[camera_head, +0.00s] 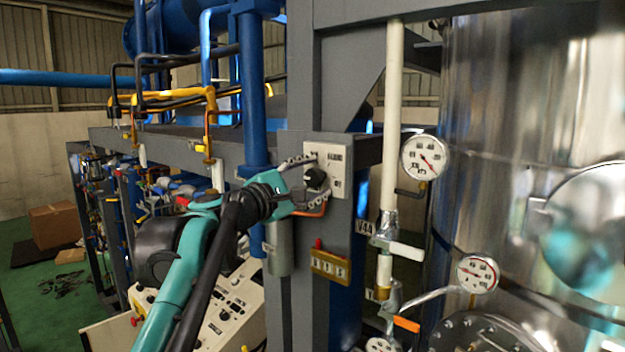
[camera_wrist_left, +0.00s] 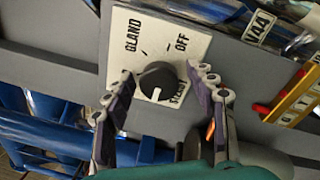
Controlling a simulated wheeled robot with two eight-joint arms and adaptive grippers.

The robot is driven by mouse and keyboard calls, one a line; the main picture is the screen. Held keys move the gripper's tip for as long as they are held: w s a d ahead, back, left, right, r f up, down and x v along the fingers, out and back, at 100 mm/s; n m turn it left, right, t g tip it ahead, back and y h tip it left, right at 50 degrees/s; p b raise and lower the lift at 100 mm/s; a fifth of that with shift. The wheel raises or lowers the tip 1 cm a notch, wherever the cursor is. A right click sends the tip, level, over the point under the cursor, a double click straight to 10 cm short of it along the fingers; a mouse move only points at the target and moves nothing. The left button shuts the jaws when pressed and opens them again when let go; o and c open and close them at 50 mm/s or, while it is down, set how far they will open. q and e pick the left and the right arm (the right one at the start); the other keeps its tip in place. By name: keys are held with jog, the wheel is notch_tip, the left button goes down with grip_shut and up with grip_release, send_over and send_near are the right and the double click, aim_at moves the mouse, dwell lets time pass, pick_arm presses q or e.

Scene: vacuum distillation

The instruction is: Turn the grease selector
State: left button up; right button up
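The grease selector is a black round knob (camera_head: 316,178) on a white plate (camera_head: 338,160) fixed to a grey post in the head view. In the left wrist view, the knob (camera_wrist_left: 157,80) has a white mark on its side toward my gripper. The plate (camera_wrist_left: 120,22) reads GLAND and OFF; a third label beside the knob is partly hidden. My left gripper (camera_head: 312,184) is open in front of the plate. In the left wrist view, its fingers (camera_wrist_left: 160,86) stand on either side of the knob, with gaps visible. My right gripper is not in view.
A yellow tag holder (camera_head: 330,267) with a red piece sits below the plate. A pale vertical pipe (camera_head: 391,120) with a valve handle (camera_head: 405,250) and a pressure gauge (camera_head: 424,157) stand to the right. A grey cylinder (camera_head: 279,248) hangs below my gripper.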

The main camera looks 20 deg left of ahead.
pick_arm(q)
jog(key=v, duration=1.2)
jog(key=s+d+f+m+g+b, duration=0.25)
jog(key=f+b, duration=0.35)
jog(key=f, duration=0.9)
jog(key=s+d+f+m+g+b, duration=0.2)
jog(key=d+f+m+b, duration=0.35)
jog(key=f, duration=1.05)
jog(key=s+d+f+m+g+b, duration=0.25)
jog(key=f+b, duration=0.55)
jog(key=f, duration=0.7)
jog(key=s+a+f+m+g+y+b, duration=0.1)
jog(key=f+b, duration=0.4)
jog(key=f, duration=0.8)
jog(key=s+a+f+m+g+y+b, duration=0.1)
jog(key=s+f+m+y+b, duration=0.2)
jog(key=f, duration=1)
jog(key=s+a+f+m+g+y+b, duration=0.1)
jog(key=s+a+f+m+y+b, duration=0.1)
jog(key=s+f+m+b, duration=0.3)
notch_tip(320, 180, down, 8)
jog(key=s+b, duration=0.1)
jog(key=b, duration=0.3)
